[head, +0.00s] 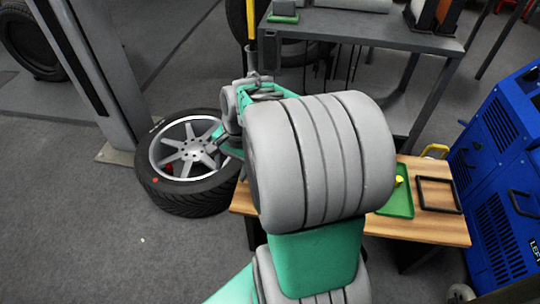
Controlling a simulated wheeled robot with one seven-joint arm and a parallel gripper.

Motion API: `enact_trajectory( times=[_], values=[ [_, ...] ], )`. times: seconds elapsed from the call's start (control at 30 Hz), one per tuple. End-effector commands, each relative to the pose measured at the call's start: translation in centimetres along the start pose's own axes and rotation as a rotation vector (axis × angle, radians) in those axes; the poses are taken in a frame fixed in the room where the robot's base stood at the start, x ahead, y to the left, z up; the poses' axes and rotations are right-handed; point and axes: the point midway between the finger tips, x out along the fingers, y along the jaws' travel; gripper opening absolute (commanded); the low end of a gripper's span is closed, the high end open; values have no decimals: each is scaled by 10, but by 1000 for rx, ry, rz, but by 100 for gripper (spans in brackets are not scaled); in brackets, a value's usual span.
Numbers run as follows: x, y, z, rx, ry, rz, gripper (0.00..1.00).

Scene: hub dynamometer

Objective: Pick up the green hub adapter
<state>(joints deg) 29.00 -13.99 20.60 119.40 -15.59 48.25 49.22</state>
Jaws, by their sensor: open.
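No part in view is clearly the green hub adapter. A small green piece with a grey top (284,12) sits on the grey bench at the top; I cannot tell whether it is the adapter. My gripper (214,148) shows small, beyond my large grey and teal arm links, in front of the alloy wheel with its tyre (180,200). Its jaws are open, though the fingers are hard to make out. I cannot tell whether they touch the wheel. My arm hides the middle of the scene.
A wooden table (440,232) at right holds a green tray (401,203) with a yellow item (398,181) and a black frame (438,194). A blue cabinet (500,150) stands right, a grey post (95,70) left. The grey bench (350,28) is behind; floor at lower left is clear.

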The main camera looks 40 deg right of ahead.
Motion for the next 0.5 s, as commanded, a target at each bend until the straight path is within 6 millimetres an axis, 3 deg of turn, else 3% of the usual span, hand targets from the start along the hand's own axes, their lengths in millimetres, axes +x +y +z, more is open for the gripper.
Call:
enact_trajectory(
  times=[0.03,0.1,0.2,0.33,0.5],
  values=[
    [-18,11,-36,260,-28,-14,58],
    [-19,31,-78,612,-66,-49,58],
    [-18,63,-122,1007,-120,-90,58],
    [-12,90,-148,1280,-164,-121,58],
    [13,92,-151,1332,-173,-126,58]
  ],
)
